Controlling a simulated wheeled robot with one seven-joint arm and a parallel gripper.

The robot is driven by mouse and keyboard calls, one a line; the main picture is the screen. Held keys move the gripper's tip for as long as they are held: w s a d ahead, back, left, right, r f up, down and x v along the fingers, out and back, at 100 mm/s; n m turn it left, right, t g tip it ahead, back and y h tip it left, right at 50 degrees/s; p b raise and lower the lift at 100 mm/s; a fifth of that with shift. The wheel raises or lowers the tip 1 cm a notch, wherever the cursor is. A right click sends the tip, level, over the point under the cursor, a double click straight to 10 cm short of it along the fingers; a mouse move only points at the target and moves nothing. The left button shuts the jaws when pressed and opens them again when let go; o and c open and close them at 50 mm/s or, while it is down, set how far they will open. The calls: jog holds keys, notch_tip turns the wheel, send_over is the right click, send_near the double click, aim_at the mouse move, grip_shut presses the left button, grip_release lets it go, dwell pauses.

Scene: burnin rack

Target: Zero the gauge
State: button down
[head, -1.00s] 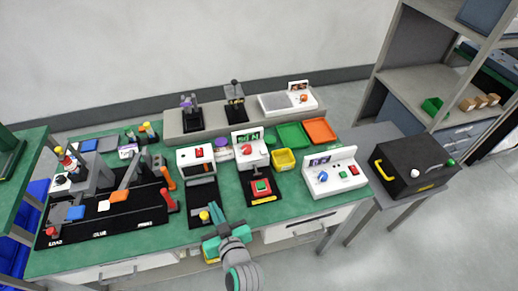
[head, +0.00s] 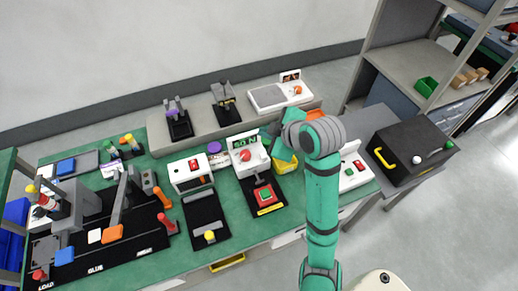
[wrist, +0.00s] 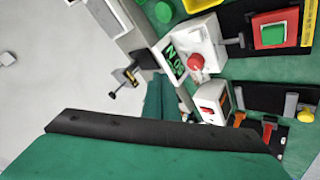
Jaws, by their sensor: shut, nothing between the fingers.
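A white gauge unit (head: 248,163) with a lit green digital display (head: 243,141) and a round red knob (head: 245,155) stands mid-bench. In the wrist view the gauge (wrist: 207,40) is at upper right, its display (wrist: 173,62) tilted and its red knob (wrist: 195,62) facing me; the digits are too small to read surely. My gripper (head: 274,138) is shut and empty, just right of the gauge in the head view. Whether it touches anything cannot be told. My wrist partly hides the bench behind it.
A red block with a green top (head: 264,194) sits on a black plate before the gauge. A white box (head: 191,173) stands to its left. A yellow bin (head: 284,167) and white console (head: 353,170) are to its right. A grey ledge (head: 205,120) runs behind.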

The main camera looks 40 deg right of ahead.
jog(key=shift+s+d+r, duration=0.1)
jog(key=shift+d+r, duration=0.05)
jog(key=shift+d, duration=0.1)
send_over(264, 156)
jog(key=s, duration=0.1)
notch_tip(264, 156, down, 7)
jog(key=shift+d+f, duration=0.1)
jog(key=shift+f, duration=0.8)
dwell(1.8)
